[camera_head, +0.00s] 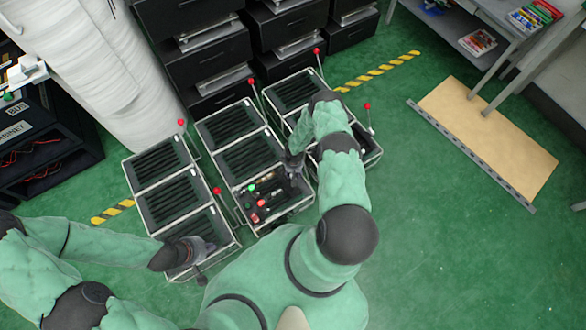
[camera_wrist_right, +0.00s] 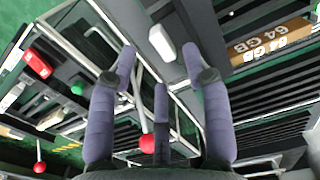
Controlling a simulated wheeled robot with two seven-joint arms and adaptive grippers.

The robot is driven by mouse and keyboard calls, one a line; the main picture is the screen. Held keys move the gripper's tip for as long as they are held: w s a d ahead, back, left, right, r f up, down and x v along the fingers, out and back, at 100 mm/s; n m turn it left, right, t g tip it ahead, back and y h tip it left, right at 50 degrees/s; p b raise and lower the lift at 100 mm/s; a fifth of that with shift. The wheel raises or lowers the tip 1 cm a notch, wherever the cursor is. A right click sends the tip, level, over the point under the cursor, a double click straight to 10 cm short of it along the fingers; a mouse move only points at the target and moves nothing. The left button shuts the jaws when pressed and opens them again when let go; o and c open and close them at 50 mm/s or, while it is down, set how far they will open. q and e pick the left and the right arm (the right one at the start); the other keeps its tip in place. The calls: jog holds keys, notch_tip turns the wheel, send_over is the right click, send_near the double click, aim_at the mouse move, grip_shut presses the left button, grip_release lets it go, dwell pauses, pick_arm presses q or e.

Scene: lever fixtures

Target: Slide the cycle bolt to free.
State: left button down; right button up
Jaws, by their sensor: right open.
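Three rows of framed fixtures stand on the floor in the head view, with thin levers tipped by red balls, such as the left row's near lever (camera_head: 216,191). I cannot tell which part is the cycle bolt. The middle row's front bay (camera_head: 262,208) holds red and green parts. My right gripper (camera_head: 293,168) is over that bay's back right corner. In the right wrist view the right gripper (camera_wrist_right: 158,70) is open, with a red ball (camera_wrist_right: 147,142) showing between its fingers, apparently not held. My left gripper (camera_head: 200,254) is over the left row's front bay; its fingers are unclear.
Other red-tipped levers rise behind the middle row (camera_head: 251,80) and at the right row (camera_head: 367,106). Black drawer units (camera_head: 203,58) stand close behind. A tan board (camera_head: 490,140) lies on the floor at right. Green floor is free at lower right.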

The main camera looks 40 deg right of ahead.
aim_at(288, 180)
jog(key=shift+f+b, duration=0.9)
jog(key=shift+f, duration=1.05)
grip_shut()
